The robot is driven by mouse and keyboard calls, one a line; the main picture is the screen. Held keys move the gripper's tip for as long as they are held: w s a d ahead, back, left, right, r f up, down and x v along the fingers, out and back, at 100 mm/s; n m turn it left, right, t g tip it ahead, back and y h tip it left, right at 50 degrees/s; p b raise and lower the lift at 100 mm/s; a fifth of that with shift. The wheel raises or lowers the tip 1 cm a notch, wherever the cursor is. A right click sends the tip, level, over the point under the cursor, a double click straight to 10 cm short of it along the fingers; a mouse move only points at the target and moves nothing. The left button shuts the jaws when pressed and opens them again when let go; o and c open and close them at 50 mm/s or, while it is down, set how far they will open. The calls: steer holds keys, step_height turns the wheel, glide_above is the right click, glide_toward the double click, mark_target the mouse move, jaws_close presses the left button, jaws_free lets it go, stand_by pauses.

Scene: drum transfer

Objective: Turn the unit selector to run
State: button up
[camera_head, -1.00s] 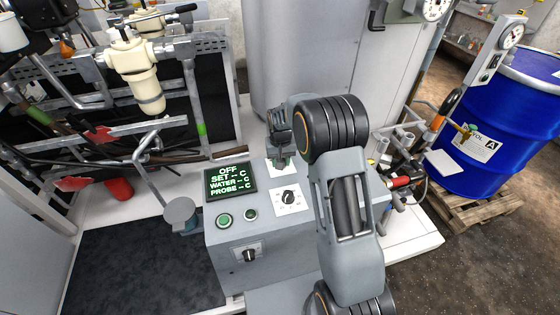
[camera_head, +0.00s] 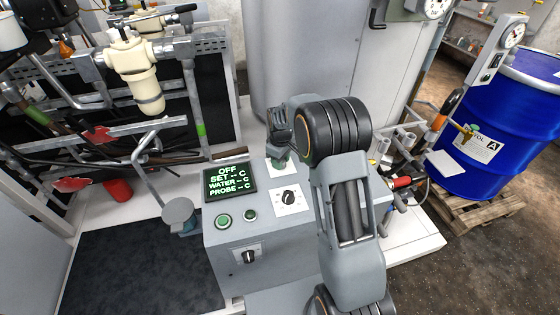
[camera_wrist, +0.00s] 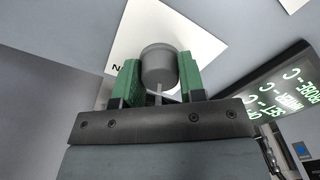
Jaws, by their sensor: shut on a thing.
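The unit selector shows in the wrist view as a grey round knob (camera_wrist: 159,66) on a white plate (camera_wrist: 200,42). A letter N is readable at the plate's left edge; the rest of the marking is hidden, so I cannot read the knob's position. My gripper (camera_wrist: 158,76) has its green fingers closed on both sides of the knob. In the head view my gripper (camera_head: 278,160) reaches down to the back of the grey console (camera_head: 280,235), and my wrist hides the knob there.
The display (camera_head: 230,181) reads OFF, SET, WATER and PROBE. A black dial (camera_head: 289,197) and two green buttons (camera_head: 222,221) sit in front of the gripper. Another black knob (camera_head: 249,256) is on the console's front face. A blue drum (camera_head: 500,130) stands at right.

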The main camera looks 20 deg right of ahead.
steer(key=shift+n, duration=0.6)
steer(key=o, duration=0.9)
steer(key=shift+r, duration=0.1)
step_height(320, 180, up, 14)
steer(key=shift+f, duration=0.2)
stand_by(0.4)
